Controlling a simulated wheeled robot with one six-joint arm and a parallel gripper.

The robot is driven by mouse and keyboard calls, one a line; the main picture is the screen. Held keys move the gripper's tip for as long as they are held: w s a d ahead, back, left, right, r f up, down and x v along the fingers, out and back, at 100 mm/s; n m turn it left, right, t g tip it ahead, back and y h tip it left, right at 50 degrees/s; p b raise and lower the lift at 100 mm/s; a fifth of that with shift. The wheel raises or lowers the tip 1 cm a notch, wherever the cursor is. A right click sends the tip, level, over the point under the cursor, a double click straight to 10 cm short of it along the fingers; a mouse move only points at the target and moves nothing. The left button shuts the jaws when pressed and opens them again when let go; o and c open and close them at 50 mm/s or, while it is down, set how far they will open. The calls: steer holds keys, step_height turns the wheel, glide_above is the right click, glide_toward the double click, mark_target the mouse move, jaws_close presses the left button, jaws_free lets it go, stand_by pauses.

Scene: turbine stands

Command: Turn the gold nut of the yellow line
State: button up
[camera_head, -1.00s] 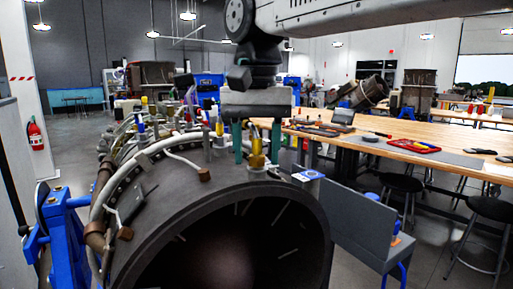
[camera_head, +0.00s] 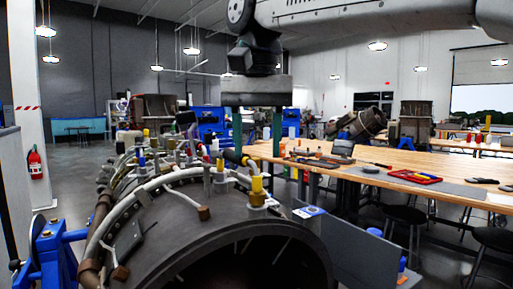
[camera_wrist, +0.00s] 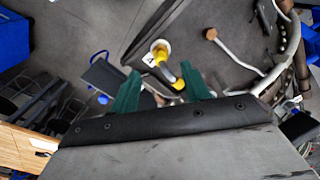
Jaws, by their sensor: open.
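The yellow line's upright yellow fitting (camera_head: 257,183) stands on the rim of the dark turbine casing (camera_head: 190,238). A gold nut (camera_head: 257,198) shows at its base in the head view. In the wrist view, a yellow ring (camera_wrist: 160,48) and a bent yellow piece (camera_wrist: 178,82) lie ahead of and between the fingers; I cannot tell the nut apart there. My gripper (camera_head: 257,150) is open, its two green fingers pointing down above the yellow fitting, apart from it. In the wrist view the gripper (camera_wrist: 160,70) shows nothing held.
White hoses (camera_head: 175,178) and several coloured fittings crowd the casing's top. A brown block (camera_head: 203,213) ends one hose. A wooden workbench (camera_head: 385,160) with tools stands behind to the right. Stools (camera_head: 402,215) stand in front of it. Open air surrounds my fingers.

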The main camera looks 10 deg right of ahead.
mark_target(257, 171)
steer(key=n, duration=0.7)
steer(key=shift+w+d, duration=0.1)
steer(key=shift+w, duration=0.1)
steer(key=n, duration=0.5)
step_height(257, 171, down, 8)
steer(key=shift+r, duration=0.1)
steer(key=c, duration=1)
